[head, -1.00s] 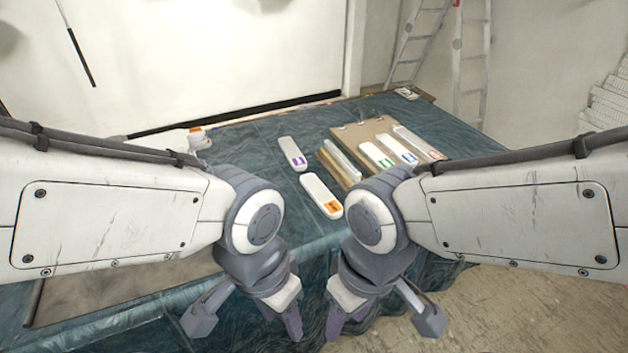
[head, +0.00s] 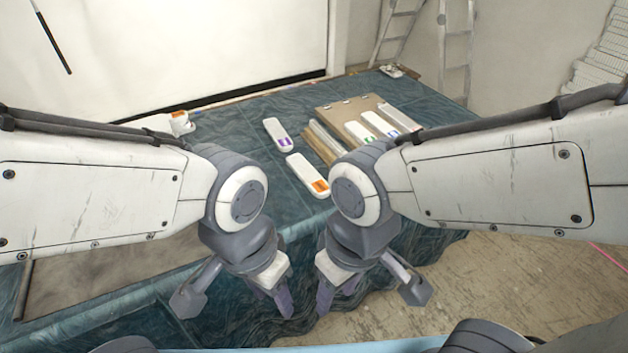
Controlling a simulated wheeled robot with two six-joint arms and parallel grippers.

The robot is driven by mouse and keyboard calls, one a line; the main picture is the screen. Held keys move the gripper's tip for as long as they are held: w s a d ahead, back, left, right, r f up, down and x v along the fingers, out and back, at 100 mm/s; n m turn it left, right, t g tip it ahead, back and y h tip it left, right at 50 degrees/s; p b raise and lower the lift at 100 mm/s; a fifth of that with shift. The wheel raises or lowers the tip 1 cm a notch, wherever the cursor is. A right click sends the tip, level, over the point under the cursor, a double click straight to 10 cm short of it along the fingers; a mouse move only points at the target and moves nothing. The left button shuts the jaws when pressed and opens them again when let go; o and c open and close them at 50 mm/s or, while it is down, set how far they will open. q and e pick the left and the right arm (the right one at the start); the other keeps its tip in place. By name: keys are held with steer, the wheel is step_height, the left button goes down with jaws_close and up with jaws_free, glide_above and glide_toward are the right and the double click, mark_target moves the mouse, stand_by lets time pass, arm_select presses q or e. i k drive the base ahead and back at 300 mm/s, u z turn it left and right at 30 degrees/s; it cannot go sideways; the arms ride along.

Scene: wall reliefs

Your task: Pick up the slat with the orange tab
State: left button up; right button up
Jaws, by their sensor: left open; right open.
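The white slat with the orange tab (head: 306,172) lies flat on the teal-covered table, its orange end toward me. A white slat with a purple tab (head: 276,132) lies beyond it, a little to the left. My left gripper (head: 270,296) is open and empty, pointing down in front of the table cover's near edge. My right gripper (head: 332,294) is open and empty beside it, on the right. Both grippers are nearer to me than the orange-tabbed slat and apart from it. My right arm's wrist is close to the slat's right side in the picture.
Right of the slat are a bundle of strips (head: 325,142) and a tan board (head: 345,108) with several colour-tabbed slats, partly hidden by my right arm. A white object (head: 181,124) stands at the far left. A ladder (head: 455,50) stands behind the table.

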mark_target(313, 181)
steer(key=z, duration=0.2)
steer(key=k, duration=0.3)
steer(key=z, duration=1.05)
steer(key=k, duration=1.05)
steer(key=z, duration=0.5)
steer(key=i, duration=1.15)
steer(key=u, duration=1.05)
steer(key=i, duration=0.95)
steer(key=u, duration=1.5)
steer(key=i, duration=0.45)
steer(key=u, duration=0.5)
